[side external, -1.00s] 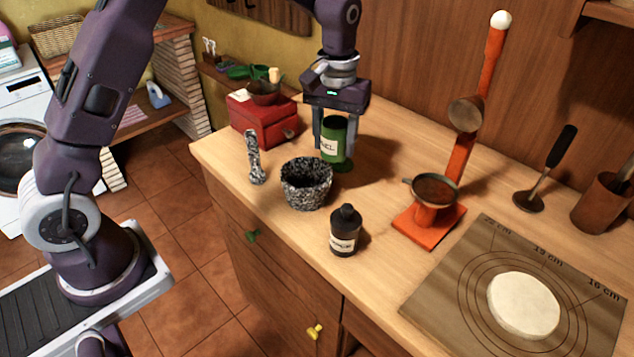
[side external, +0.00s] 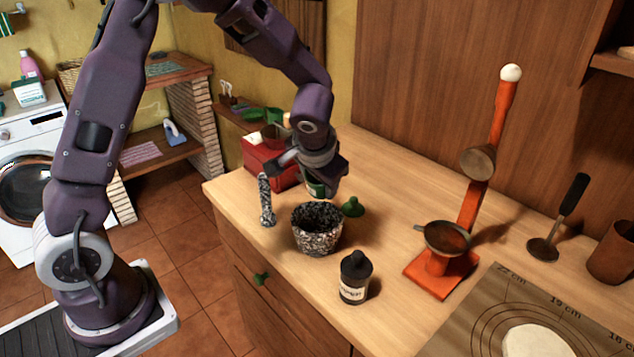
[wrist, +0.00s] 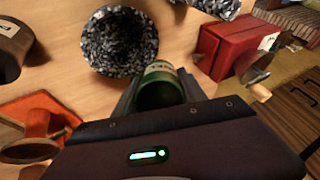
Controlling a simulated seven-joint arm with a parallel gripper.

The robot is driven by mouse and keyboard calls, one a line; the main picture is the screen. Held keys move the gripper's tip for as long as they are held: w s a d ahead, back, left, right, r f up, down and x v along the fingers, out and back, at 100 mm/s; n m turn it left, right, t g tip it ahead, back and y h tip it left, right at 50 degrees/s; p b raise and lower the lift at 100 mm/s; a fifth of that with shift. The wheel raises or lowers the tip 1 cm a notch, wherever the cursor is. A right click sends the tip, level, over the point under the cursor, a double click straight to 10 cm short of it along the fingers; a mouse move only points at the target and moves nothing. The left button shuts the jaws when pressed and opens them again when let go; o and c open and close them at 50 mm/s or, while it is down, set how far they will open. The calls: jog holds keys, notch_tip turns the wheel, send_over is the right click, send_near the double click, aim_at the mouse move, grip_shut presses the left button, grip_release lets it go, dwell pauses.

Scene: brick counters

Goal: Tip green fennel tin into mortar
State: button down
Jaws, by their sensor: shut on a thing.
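My gripper (wrist: 165,95) is shut on the green fennel tin (wrist: 161,88), with one finger on each side of it. In the wrist view the tin's open mouth shows. In the side view the tin (side external: 316,188) is mostly hidden by my gripper, tilted, behind and above the mortar's rim. The mortar (side external: 317,236) is speckled black and white and stands upright on the counter; it also shows in the wrist view (wrist: 118,42). A green lid (side external: 353,207) lies on the counter right of the mortar. I cannot tell whether anything is pouring out.
A speckled pestle (side external: 266,201) stands left of the mortar. A dark labelled bottle (side external: 354,280) stands in front right. A red box (side external: 262,165) is behind left. An orange press (side external: 441,272) and a measuring mat (side external: 480,325) are to the right.

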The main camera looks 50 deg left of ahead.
jog(key=t+y, duration=0.2)
jog(key=shift+w+a+f+t, duration=0.1)
jog(key=shift+f+t, duration=0.1)
jog(key=shift+t, duration=0.1)
jog(key=t+y, duration=0.4)
jog(key=shift+r, duration=0.4)
jog(key=t+y, duration=0.1)
jog(key=r+t+y, duration=0.1)
jog(key=t+y, duration=0.1)
jog(key=t, duration=0.1)
jog(key=shift+s+d+r, duration=0.25)
jog(key=shift+s+r, duration=0.05)
jog(key=shift+y, duration=0.4)
